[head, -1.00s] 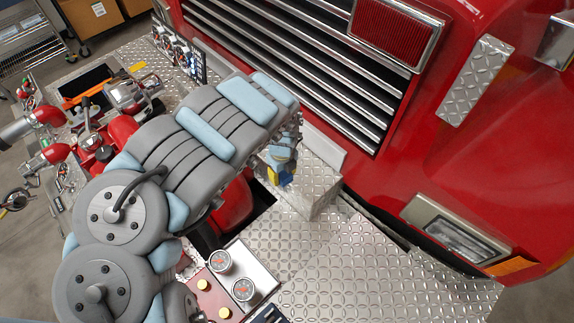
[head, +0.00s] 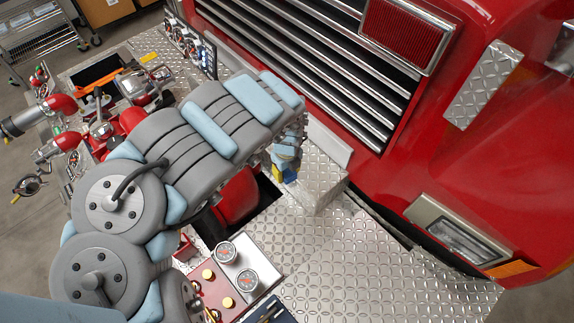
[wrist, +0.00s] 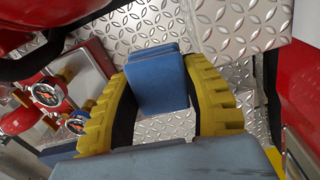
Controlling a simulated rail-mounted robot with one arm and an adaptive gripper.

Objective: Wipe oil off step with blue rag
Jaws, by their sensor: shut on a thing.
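My gripper (wrist: 160,100) has yellow ridged fingers with dark inner pads. It is shut on a folded blue rag (wrist: 157,80), which shows between the fingers in the wrist view. The diamond-plate step (wrist: 130,28) lies behind and below the rag; I cannot tell whether the rag touches it. In the head view my gripper (head: 290,175) is mostly hidden behind my arm, beside a raised diamond-plate block. The step (head: 345,265) runs along the front of the red truck. I cannot make out any oil on it.
Two round gauges (head: 236,265) on a red panel with yellow knobs stand close to the step. A dark opening (head: 262,205) lies beside my gripper. The truck's slatted grille (head: 310,65) rises behind. Red pipe fittings (head: 60,105) are at the left. The step's right part is clear.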

